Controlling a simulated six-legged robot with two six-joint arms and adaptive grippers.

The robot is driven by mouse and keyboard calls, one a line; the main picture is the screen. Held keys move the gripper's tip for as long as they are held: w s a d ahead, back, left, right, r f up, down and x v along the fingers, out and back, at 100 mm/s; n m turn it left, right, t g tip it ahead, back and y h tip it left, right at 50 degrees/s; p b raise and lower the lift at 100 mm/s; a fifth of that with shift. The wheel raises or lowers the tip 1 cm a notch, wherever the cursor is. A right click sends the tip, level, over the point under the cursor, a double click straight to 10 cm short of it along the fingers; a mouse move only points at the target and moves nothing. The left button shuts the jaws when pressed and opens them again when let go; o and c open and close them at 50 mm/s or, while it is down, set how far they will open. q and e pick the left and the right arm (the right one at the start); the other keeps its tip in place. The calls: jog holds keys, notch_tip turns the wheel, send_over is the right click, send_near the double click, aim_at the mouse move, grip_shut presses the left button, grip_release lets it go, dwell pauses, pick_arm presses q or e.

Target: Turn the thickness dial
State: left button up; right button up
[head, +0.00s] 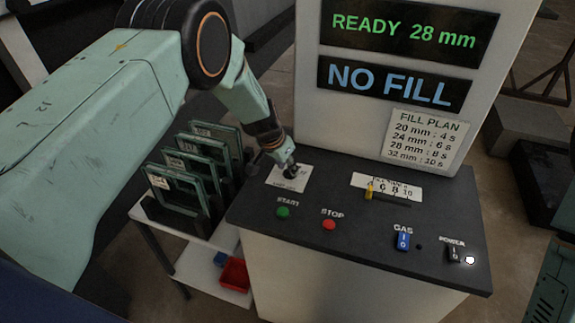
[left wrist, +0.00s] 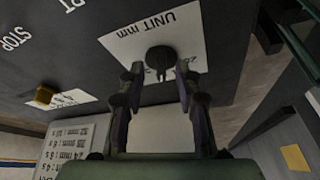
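The thickness dial (left wrist: 160,54) is a dark round knob on a white plate marked "UNIT mm" (left wrist: 165,28) in the left wrist view. In the head view the plate (head: 289,181) lies at the panel's far left, and my gripper mostly hides the dial. My left gripper (left wrist: 159,72) points down at the dial with its two fingers apart, one tip on each side of the knob. I cannot tell whether they touch it. The upper display (head: 404,31) reads "READY 28 mm". My right gripper is not in view.
The dark panel (head: 330,250) also holds a green START button (head: 283,212), a red STOP button (head: 329,225), a fill slider with yellow marker (head: 369,190), and GAS (head: 403,241) and POWER (head: 454,252) switches. A lower display (head: 395,84) reads "NO FILL". Framed panes (head: 180,185) stand at left.

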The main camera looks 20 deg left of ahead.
pick_arm(q)
jog(key=shift+w+d+f, duration=0.15)
jog(key=shift+d+f, duration=0.1)
jog(key=shift+f, duration=0.1)
jog(key=shift+w+a+f, duration=0.2)
jog(key=shift+a+f, duration=0.05)
jog(key=shift+a, duration=0.2)
jog(key=shift+s+d+r, duration=0.2)
jog(key=shift+d, duration=0.15)
jog(key=c, duration=0.6)
grip_shut()
jog(key=shift+a+f, duration=0.1)
jog(key=shift+a, duration=0.1)
